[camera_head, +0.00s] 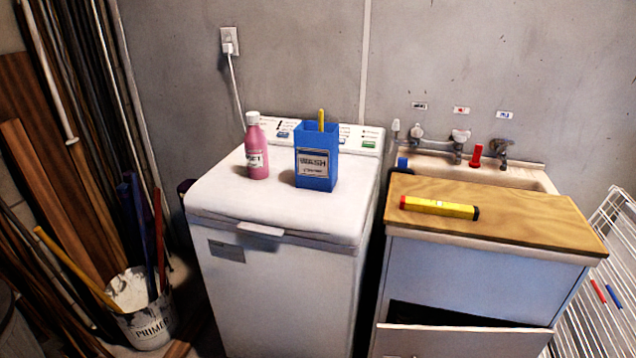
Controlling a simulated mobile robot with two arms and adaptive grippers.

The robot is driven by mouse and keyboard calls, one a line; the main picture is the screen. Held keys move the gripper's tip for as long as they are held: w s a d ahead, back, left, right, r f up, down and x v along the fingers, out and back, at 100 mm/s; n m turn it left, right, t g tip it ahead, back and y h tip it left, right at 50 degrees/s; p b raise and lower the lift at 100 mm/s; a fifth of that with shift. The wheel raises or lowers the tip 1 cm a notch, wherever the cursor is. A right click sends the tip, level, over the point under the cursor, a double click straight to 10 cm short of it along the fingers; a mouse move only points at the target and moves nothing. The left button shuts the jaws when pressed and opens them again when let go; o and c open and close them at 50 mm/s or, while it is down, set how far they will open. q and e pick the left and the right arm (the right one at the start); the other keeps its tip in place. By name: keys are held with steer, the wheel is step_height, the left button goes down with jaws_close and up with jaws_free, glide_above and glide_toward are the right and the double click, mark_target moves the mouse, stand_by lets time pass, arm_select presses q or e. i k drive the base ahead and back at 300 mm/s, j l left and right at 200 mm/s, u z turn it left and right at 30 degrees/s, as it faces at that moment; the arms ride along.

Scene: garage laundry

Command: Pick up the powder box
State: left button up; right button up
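The powder box is the blue open-topped box (317,157) with a label reading "WASH". It stands upright on the right half of the white washing machine's lid (222,200). A thin yellow thing (321,118) sticks up out of its top. A pink bottle (256,147) with a white cap stands to its left on the same lid, apart from it. Neither of my grippers shows in the head view.
A yellow flashlight-like cylinder (438,207) lies on the wooden board (530,217) over the sink cabinet at right. Taps (459,142) stand behind it. A primer bucket (146,325) with sticks is at lower left. The lid's front is clear. A drying rack (603,290) is at far right.

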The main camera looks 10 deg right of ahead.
mark_target(316, 153)
steer(key=i+j+z, duration=0.45)
steer(key=i+j, duration=0.3)
steer(key=i, duration=0.1)
